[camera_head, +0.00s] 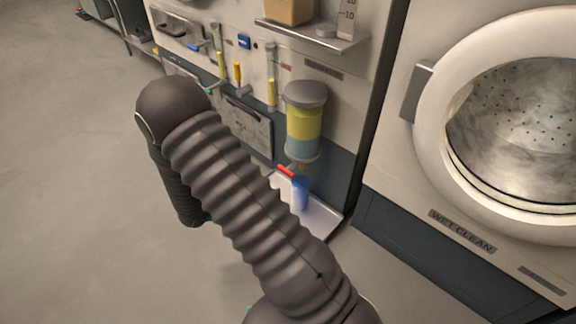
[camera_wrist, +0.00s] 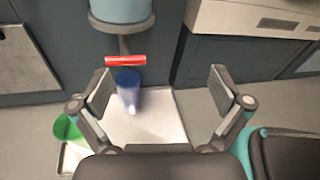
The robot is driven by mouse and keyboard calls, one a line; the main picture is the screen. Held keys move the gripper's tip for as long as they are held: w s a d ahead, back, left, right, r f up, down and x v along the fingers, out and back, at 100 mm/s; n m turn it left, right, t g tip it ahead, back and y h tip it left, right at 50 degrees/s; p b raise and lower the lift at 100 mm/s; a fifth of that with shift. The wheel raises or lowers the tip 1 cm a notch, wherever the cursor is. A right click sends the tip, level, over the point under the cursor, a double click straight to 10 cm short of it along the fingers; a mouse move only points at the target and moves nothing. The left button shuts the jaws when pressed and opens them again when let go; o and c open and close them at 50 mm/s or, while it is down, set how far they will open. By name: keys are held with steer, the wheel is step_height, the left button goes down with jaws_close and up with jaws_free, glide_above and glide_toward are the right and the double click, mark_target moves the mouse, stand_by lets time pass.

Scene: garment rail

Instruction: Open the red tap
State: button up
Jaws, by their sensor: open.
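The red tap (camera_head: 286,171) is a short red bar handle under a dispenser (camera_head: 304,122) that has a grey lid and yellow and blue bands. In the wrist view the red tap (camera_wrist: 125,61) lies crosswise below the dispenser's base (camera_wrist: 121,14). A blue cup (camera_head: 300,192) stands on a pale tray (camera_head: 322,219) below the tap; the cup also shows in the wrist view (camera_wrist: 127,84). My gripper (camera_wrist: 160,86) is open and empty in the wrist view, with the tap ahead of it, left of centre and apart from the fingers. My arm hides the gripper in the head view.
A washing machine (camera_head: 440,190) with a round glass door stands to the right. Tools hang on the wall panel, including a yellow-handled one (camera_head: 272,94). A shelf (camera_head: 312,36) is above. A green container (camera_wrist: 67,127) is low at the left. Floor at left is clear.

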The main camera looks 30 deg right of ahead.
mark_target(288, 167)
step_height(288, 167, down, 6)
steer(key=w+a+n+t, duration=0.2)
steer(key=n+t, duration=0.2)
steer(key=n, duration=0.1)
steer(key=shift+h, duration=0.4)
steer(key=x, duration=0.4)
steer(key=p+x, duration=0.1)
steer(key=x, duration=0.8)
steer(key=shift+w+d, duration=0.15)
steer(key=shift+w, duration=0.25)
steer(key=shift+c, duration=0.3)
